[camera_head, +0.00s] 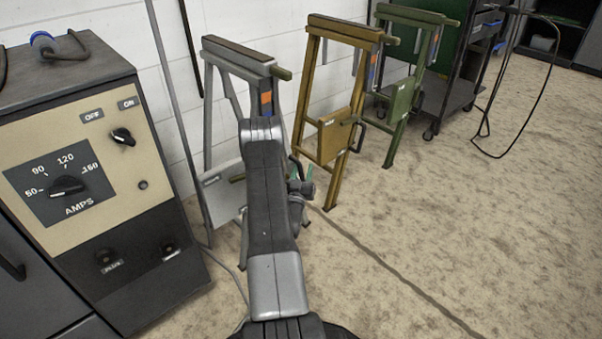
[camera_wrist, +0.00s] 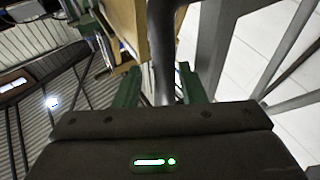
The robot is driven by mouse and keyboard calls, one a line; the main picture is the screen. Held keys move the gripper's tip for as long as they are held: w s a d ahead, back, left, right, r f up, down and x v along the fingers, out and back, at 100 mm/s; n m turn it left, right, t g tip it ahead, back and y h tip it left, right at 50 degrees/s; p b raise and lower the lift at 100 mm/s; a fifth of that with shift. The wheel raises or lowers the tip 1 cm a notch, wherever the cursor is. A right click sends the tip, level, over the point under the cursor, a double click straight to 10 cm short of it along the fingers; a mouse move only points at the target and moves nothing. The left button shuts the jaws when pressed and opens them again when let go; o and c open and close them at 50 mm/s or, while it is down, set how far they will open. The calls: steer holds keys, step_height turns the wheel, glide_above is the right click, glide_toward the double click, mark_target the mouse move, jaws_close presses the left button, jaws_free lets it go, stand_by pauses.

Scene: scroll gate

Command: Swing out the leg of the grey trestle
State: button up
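The grey trestle (camera_head: 240,58) stands against the white wall, left of the other trestles, with an orange patch on its upright. My arm hides much of its lower half; its grey lower panel (camera_head: 222,190) shows to the left of my arm. My gripper (camera_head: 302,172) is at the right side of this trestle, partly hidden by my wrist. In the wrist view my gripper (camera_wrist: 160,86) has its two green fingers apart. A dark, curved bar (camera_wrist: 162,45), which looks like a handle, runs between them. A gap shows on its left; I cannot tell whether the right finger touches it.
A yellow trestle (camera_head: 345,32) with a black handle stands close on the right, and a green trestle (camera_head: 416,17) beyond it. A welding machine (camera_head: 95,165) stands at the left. A dark cart (camera_head: 455,85) is at the back. The floor (camera_head: 480,230) at the right is clear.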

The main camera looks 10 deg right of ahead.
steer(key=shift+s+a+f, duration=0.1)
steer(key=p+v, duration=0.3)
steer(key=v, duration=1)
steer(key=shift+s, duration=0.35)
steer(key=shift+w+a, duration=0.1)
steer(key=b+x, duration=0.3)
steer(key=x, duration=1)
steer(key=shift+w, duration=0.25)
steer(key=shift+s+a+f, duration=0.1)
steer(key=shift+s+a, duration=0.05)
steer(key=shift+a, duration=0.1)
steer(key=shift+s+d, duration=0.1)
